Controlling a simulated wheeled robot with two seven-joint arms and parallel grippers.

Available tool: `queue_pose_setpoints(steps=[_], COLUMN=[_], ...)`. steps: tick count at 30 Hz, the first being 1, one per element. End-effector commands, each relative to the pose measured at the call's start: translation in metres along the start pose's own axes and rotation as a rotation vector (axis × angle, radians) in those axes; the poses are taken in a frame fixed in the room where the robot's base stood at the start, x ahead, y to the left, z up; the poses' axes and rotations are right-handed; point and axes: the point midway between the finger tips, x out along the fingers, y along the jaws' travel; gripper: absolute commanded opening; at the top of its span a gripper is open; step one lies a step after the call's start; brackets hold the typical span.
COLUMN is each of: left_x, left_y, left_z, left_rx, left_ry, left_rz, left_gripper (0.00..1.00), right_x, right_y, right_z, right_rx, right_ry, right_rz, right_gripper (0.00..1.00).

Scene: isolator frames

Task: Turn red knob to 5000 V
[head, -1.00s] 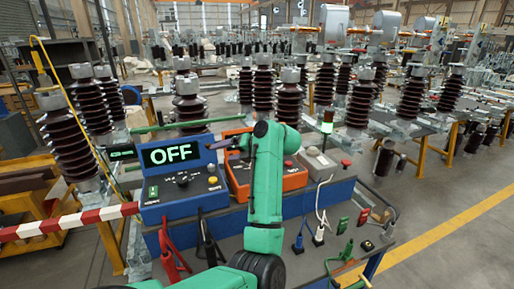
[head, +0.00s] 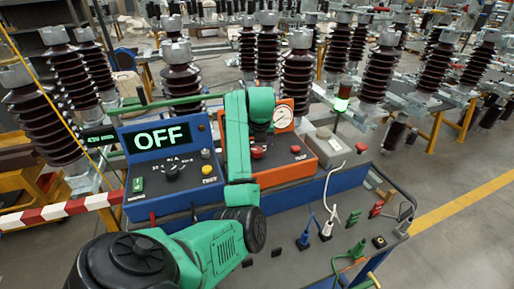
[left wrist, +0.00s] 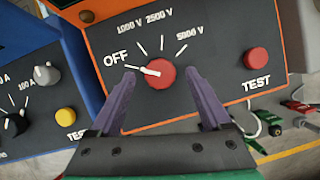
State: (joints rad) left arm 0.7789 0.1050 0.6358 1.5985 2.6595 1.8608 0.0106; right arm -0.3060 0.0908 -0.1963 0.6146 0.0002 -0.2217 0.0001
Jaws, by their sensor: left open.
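The red knob (left wrist: 160,74) is on the front panel of the orange box (left wrist: 215,60). Its white pointer points left to the OFF mark; 1000 V, 2500 V and 5000 V are marked around it, 5000 V at the upper right. In the left wrist view, my left gripper (left wrist: 160,77) is open, its purple fingers on either side of the knob. I cannot tell whether they touch it. In the head view, the red knob (head: 257,152) shows beside my green arm, which hides most of the left gripper. My right gripper is not in view.
A red TEST button (left wrist: 257,60) is right of the knob. A blue box (head: 160,195) with an OFF display stands left of the orange box. A round gauge (head: 283,118) is on the orange box. Cables and clips lie on the bench (head: 310,255) at the front right.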

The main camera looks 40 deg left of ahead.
Motion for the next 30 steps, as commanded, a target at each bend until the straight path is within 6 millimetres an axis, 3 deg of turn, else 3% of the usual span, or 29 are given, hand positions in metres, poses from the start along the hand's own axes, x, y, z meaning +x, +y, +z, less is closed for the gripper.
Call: queue_pose_setpoints(steps=[4, 12, 14, 18, 19, 30], left_x=[0.018, 0.023, 0.023, 0.023, 0.022, 0.024], left_y=[0.000, 0.000, 0.000, 0.000, 0.000, 0.000], left_z=[0.001, 0.001, 0.001, 0.001, 0.001, 0.000], left_rx=[0.002, 0.000, 0.000, 0.001, 0.001, 0.044], left_ry=[0.000, -0.002, -0.002, -0.003, -0.003, -0.003], left_rz=[0.001, 0.000, 0.000, 0.000, 0.000, -0.019], left_gripper=[0.81, 0.81, 0.62, 0.09, 0.00, 0.00], right_x=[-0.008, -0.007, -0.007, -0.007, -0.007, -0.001], right_y=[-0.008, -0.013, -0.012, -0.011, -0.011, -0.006], right_z=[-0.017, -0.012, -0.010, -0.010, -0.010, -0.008], right_rx=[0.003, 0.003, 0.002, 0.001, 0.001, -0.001], right_ry=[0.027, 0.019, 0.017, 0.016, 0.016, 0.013], right_rz=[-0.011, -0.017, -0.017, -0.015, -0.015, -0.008], right_gripper=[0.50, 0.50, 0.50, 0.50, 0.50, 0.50])
